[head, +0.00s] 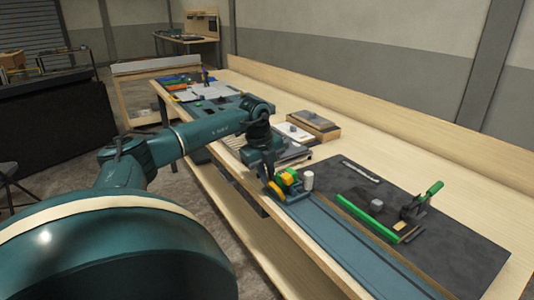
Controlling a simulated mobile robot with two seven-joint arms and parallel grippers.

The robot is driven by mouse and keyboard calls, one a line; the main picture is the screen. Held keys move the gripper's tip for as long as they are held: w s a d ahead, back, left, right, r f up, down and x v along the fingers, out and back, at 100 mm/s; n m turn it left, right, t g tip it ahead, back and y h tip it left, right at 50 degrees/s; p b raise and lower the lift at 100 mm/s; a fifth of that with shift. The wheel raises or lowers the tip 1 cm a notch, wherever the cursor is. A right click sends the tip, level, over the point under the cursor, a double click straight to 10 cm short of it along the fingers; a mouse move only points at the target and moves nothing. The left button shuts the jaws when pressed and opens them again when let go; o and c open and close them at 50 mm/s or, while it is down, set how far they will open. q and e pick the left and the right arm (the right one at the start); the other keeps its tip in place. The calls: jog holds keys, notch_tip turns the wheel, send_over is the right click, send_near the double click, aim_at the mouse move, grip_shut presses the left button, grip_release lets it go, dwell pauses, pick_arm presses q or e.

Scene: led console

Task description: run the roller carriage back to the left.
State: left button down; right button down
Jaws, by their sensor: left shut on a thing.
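The roller carriage (295,196) sits on a long blue track (345,245) at the table's near edge. It has a blue base, yellow and green parts on top and a white cylinder (308,180) at its right side. The carriage is at the far end of the visible track. My left arm reaches in from the left, and its gripper (272,177) is down at the carriage's left side, shut on it. The fingertips are small and partly hidden, so the exact grip point cannot be told. My right gripper is not in view.
A dark mat (425,222) right of the track holds a green bar (360,214), a green-handled clamp (422,202) and small parts. Behind the carriage are a wooden box (312,124) and a white board (290,150). The table (400,145) is bare along its back.

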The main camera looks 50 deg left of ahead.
pick_arm(q)
jog(key=shift+a+r, duration=0.15)
jog(key=shift+a, duration=0.1)
jog(key=c, duration=1.5)
grip_release()
jog(key=shift+o, duration=0.2)
notch_tip(320, 180, up, 13)
jog(key=s, duration=0.2)
jog(key=shift+s, duration=0.25)
